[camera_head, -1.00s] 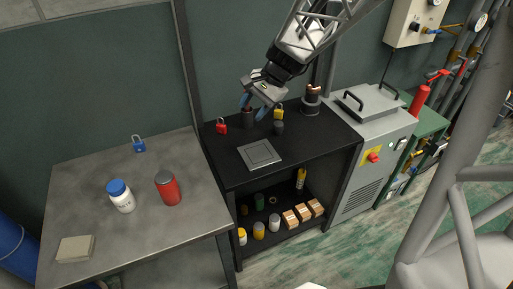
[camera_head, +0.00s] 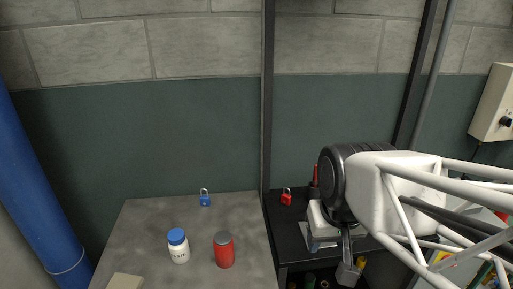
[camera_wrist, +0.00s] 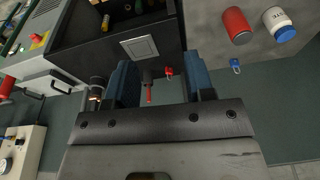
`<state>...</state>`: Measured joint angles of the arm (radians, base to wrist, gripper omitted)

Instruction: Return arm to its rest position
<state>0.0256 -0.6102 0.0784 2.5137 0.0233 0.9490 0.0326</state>
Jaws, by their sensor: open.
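My gripper (camera_head: 345,274) hangs over the black bench (camera_head: 286,231) at the lower right of the head view, with my white arm link beside it. In the wrist view, the two blue fingers of my gripper (camera_wrist: 162,80) stand wide apart with nothing held between them. Past them lie a red padlock (camera_wrist: 168,71) and a slim red-tipped item (camera_wrist: 149,92), both apart from the fingers. The red padlock also shows in the head view (camera_head: 286,198). My arm hides most of the bench top there.
The grey table on the left holds a blue padlock (camera_head: 205,199), a white blue-capped bottle (camera_head: 179,248), a red canister (camera_head: 224,250) and a pale box (camera_head: 126,281). A grey square plate (camera_wrist: 138,47) lies on the bench. A wall box (camera_head: 495,105) hangs at right.

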